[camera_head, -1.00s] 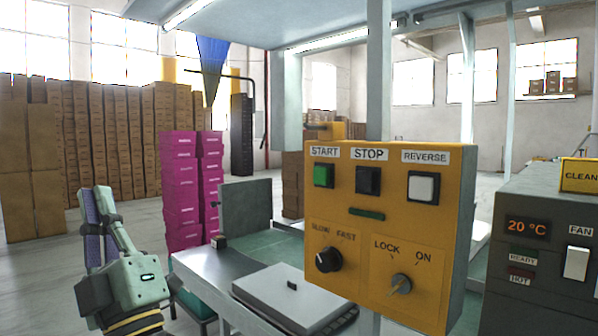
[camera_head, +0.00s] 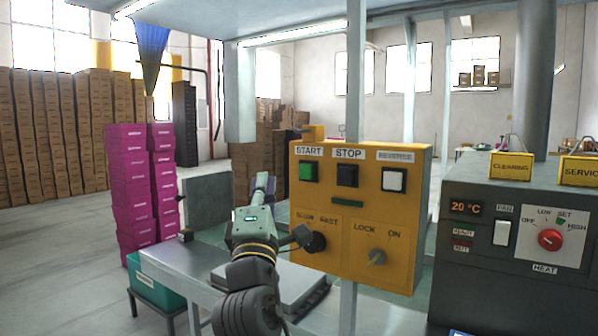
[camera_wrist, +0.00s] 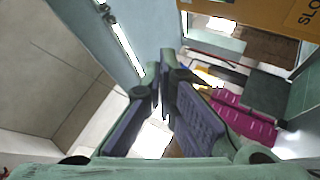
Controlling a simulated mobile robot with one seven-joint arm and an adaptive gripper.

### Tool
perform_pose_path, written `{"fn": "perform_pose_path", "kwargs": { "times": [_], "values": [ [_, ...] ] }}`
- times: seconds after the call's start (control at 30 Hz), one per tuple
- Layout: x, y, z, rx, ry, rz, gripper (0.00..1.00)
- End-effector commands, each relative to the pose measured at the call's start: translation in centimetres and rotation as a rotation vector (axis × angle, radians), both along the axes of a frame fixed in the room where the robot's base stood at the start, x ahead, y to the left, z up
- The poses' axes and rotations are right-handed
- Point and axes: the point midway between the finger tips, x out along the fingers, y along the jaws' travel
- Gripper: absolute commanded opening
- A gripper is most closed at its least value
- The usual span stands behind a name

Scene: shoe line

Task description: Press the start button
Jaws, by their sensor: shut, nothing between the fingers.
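The green start button (camera_head: 308,171) is at the upper left of the yellow control panel (camera_head: 345,222), under the label START. The black stop button (camera_head: 347,175) and the white reverse button (camera_head: 394,180) are in the same row to its right. My gripper (camera_head: 262,183) is shut and empty, pointing up, left of the panel in the head view and apart from the start button. In the wrist view its fingertips (camera_wrist: 162,76) are together, and only a corner of the yellow panel (camera_wrist: 270,12) shows at the upper right. The start button does not show there.
A black speed knob (camera_head: 312,241) and a lock switch (camera_head: 377,257) sit low on the panel. A grey heater box (camera_head: 470,270) stands to the right. A metal table (camera_head: 180,262) is below. Magenta boxes (camera_head: 130,185) are stacked at left.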

Motion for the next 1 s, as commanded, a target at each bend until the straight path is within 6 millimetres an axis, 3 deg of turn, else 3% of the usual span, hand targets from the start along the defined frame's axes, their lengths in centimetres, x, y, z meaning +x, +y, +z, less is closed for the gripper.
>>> {"fn": "perform_pose_path", "kwargs": {
  "times": [0.47,1.0],
  "values": [
    [0.7,-0.6,0.0,0.0,0.002,-0.002,0.0],
    [6.2,-4.5,0.1,0.001,0.0,0.001,0.0]
  ]
}}
